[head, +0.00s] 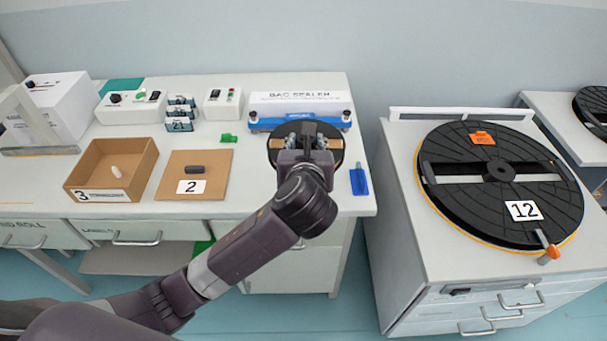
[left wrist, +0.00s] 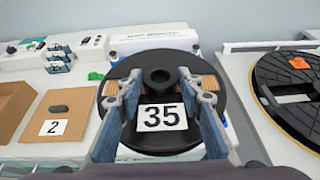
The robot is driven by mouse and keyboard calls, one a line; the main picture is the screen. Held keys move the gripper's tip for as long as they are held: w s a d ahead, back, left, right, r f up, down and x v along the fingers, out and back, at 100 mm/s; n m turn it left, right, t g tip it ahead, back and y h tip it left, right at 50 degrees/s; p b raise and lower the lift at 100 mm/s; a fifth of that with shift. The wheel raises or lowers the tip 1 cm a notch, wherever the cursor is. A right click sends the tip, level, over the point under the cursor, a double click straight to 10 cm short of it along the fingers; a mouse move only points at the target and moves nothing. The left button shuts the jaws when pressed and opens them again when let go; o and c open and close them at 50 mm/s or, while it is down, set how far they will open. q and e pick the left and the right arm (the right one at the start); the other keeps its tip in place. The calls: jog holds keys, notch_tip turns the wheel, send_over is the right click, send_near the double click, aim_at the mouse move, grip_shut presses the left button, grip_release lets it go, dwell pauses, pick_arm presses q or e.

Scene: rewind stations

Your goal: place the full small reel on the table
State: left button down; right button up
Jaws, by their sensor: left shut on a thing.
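The small reel is a black disc (head: 332,131) with tan material showing in its side windows and a white label reading 35, seen in the left wrist view (left wrist: 160,144). My left gripper (head: 305,143) is over the reel in the head view, hiding much of its middle. In the left wrist view my left gripper's fingers (left wrist: 160,90) are on either side of the reel's hub, shut on the reel. The reel is over the right end of the white table (head: 230,222), in front of the bag sealer. I cannot tell whether it touches the tabletop. My right gripper is not in view.
The bag sealer (head: 300,104) stands behind the reel. A blue tool (head: 359,182) lies to its right, a green piece (head: 229,138) to its left. A cardboard mat marked 2 (head: 215,163) and box 3 (head: 110,193) lie further left. A large reel marked 12 (head: 470,205) sits on the right cabinet.

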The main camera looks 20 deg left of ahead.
pick_arm(q)
jog(key=w+m+h, duration=0.1)
jog(key=w, duration=0.1)
jog(key=w+a+m+h, duration=0.1)
jog(key=w, duration=0.1)
jog(key=w+a+h+b, duration=0.1)
jog(key=w, duration=0.2)
jog(key=shift+f+m, duration=0.2)
jog(key=shift+m, duration=0.2)
jog(key=shift+m+h, duration=0.6)
jog(key=shift+h, duration=0.2)
jog(key=w+a+r, duration=0.1)
jog(key=w+a, duration=0.1)
jog(key=shift+w+a+r, duration=0.3)
jog(key=shift+w+r, duration=0.05)
jog(key=shift+w, duration=0.05)
jog(key=shift+a+r, duration=0.1)
jog(key=shift+a, duration=0.05)
jog(key=shift+w+f, duration=0.1)
jog(key=shift+f, duration=0.3)
jog(key=shift+f+b, duration=0.35)
jog(key=shift+f, duration=9.15)
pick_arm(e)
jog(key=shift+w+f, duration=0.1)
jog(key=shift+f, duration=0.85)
